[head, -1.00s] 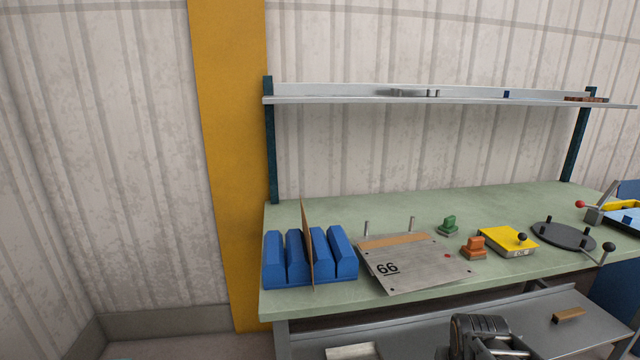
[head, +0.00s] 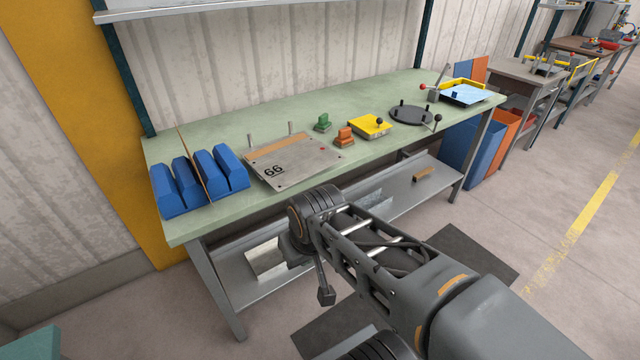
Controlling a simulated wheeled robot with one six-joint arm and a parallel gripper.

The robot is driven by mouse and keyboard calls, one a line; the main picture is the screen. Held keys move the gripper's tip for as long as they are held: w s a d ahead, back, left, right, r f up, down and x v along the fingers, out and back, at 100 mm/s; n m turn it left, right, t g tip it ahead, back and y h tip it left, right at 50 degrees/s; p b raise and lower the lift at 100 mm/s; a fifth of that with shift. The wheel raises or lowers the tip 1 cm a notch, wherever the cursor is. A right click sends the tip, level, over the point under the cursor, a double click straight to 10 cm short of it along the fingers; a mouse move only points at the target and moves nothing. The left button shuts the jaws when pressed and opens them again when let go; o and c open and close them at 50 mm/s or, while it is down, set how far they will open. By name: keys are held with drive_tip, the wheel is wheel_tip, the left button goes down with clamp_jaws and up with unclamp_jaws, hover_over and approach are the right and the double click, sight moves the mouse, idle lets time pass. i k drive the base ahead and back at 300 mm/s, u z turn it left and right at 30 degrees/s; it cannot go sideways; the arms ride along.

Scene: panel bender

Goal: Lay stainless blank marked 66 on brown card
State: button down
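The stainless blank marked 66 (head: 300,166) lies flat on the green bench top, its number at the front left corner. A brown strip (head: 279,147) shows along its back edge, in front of two upright pins; I cannot tell how far it runs under the blank. A thin brown sheet (head: 191,160) stands upright between the blue blocks (head: 216,172) left of the blank. My gripper (head: 325,294) hangs below my wrist, in front of the bench and lower than its top, apart from the blank. Its fingers are too unclear to tell open from shut.
A lower shelf (head: 235,283) runs under the bench. Open floor lies to the right.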

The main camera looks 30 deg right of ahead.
sight(283, 168)
drive_tip(key=z, duration=0.05)
drive_tip(key=k, duration=0.3)
drive_tip(key=u, duration=1.05)
drive_tip(key=i, duration=0.75)
drive_tip(key=z, duration=1.65)
